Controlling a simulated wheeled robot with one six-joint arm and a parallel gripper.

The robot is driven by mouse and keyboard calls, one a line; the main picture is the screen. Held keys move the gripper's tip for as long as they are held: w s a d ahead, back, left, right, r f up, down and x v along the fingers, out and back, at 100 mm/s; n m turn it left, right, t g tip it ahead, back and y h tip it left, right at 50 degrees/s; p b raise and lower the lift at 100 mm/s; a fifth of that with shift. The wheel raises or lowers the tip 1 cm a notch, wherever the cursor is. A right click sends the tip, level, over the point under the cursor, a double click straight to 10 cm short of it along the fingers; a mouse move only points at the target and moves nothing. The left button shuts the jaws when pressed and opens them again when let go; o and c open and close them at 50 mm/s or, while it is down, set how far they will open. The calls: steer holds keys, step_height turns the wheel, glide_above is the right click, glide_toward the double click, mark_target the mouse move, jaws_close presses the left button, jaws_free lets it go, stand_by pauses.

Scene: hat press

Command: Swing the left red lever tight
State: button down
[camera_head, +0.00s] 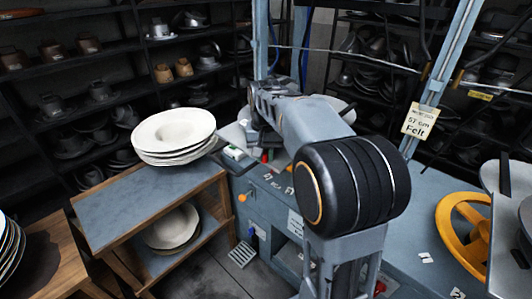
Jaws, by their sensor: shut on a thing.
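My gripper (247,137) is in the head view, small and far off at the end of my arm, by the left end of the blue-grey press bench. It is shut on the left red lever, though the grip itself is too small and too covered to make out. A small red part (265,158) shows just below and to the right of the gripper, on the bench top. My arm hides much of the press behind it, and the lever's full length and angle cannot be told.
Pale hat bodies (174,134) are stacked on a wooden side table (130,207) to the left. A yellow handwheel (462,236) is on the right. A blue post with a felt sign (419,121) rises behind the bench (400,262). Dark shelves of hats line the back.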

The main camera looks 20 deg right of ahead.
steer(key=shift+w, duration=0.1)
stand_by(0.3)
steer(key=shift+r, duration=0.1)
steer(key=c, duration=1.3)
jaws_free()
steer(key=shift+a, duration=0.1)
step_height(320, 180, up, 14)
steer(key=shift+f+p, duration=0.1)
steer(key=shift+p, duration=0.25)
steer(key=s+a+f+n+t, duration=0.1)
steer(key=s+f, duration=0.4)
steer(key=s+a+f+n+t, duration=0.1)
steer(key=s+a+f+t, duration=0.1)
steer(key=s+f, duration=0.4)
steer(key=s+a+f+n+t, duration=0.1)
steer(key=s+a+f+n, duration=0.1)
steer(key=s+f, duration=0.3)
steer(key=shift+s+a+f+t, duration=0.2)
steer(key=shift+s+f+t, duration=0.1)
steer(key=shift+s+f, duration=0.15)
